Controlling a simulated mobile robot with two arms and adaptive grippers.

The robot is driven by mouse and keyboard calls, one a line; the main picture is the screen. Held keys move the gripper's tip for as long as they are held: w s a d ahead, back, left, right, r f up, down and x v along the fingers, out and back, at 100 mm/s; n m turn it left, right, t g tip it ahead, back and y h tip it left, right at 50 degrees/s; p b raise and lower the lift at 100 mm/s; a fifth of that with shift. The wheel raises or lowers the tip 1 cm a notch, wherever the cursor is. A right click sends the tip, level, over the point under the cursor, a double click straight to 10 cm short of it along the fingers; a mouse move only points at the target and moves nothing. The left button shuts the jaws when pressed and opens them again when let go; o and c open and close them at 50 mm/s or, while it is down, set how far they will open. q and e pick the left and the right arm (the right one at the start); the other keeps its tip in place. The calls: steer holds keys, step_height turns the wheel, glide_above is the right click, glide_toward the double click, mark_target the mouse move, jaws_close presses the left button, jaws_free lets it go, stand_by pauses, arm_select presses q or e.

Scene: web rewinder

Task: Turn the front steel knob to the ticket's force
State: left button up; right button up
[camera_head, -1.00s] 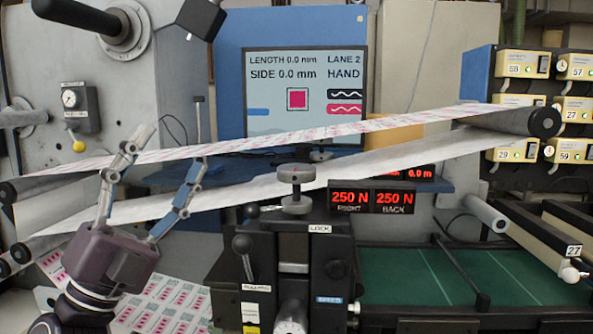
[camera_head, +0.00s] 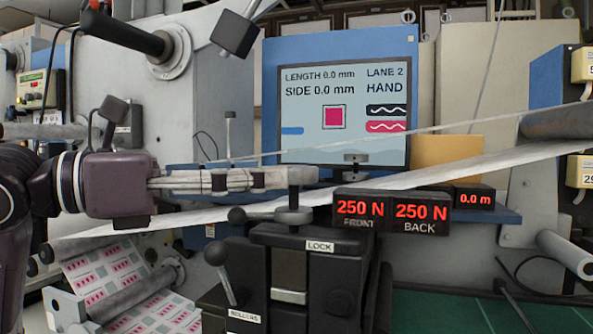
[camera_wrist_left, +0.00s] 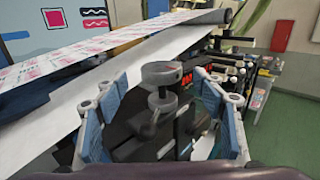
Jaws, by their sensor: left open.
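The front steel knob (camera_head: 304,175) is a grey disc on a short stem above a round collar (camera_head: 293,215), on the black block marked LOCK. My left gripper (camera_head: 284,180) lies level, its fingers reaching the knob from the left. In the left wrist view the knob (camera_wrist_left: 160,73) stands between the open, spread fingers (camera_wrist_left: 160,90); I see no clear contact. The front force display (camera_head: 360,209) reads 250 N, and the back display (camera_head: 421,213) also reads 250 N. No readable ticket shows. My right gripper is not in view.
A second grey knob (camera_head: 355,158) stands behind, below the screen (camera_head: 343,113). The pale web (camera_head: 420,178) slopes up rightward just behind the front knob. A black-balled lever (camera_head: 217,256) stands at the block's left. A printed web (camera_head: 105,282) runs low at left.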

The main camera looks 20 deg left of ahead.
mark_target(295, 166)
arm_select(q)
steer(key=p+x, duration=0.1)
steer(key=x, duration=0.2)
steer(key=shift+w+d+r, duration=0.1)
steer(key=shift+w+d, duration=0.1)
steer(key=shift+d, duration=0.1)
steer(key=shift+x, duration=1.1)
steer(key=shift+a, duration=0.1)
steer(key=shift+c, duration=0.3)
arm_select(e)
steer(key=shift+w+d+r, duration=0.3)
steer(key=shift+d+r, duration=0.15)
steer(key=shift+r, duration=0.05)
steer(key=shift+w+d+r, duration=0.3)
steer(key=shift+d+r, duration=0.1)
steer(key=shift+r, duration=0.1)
arm_select(q)
steer(key=c, duration=1.1)
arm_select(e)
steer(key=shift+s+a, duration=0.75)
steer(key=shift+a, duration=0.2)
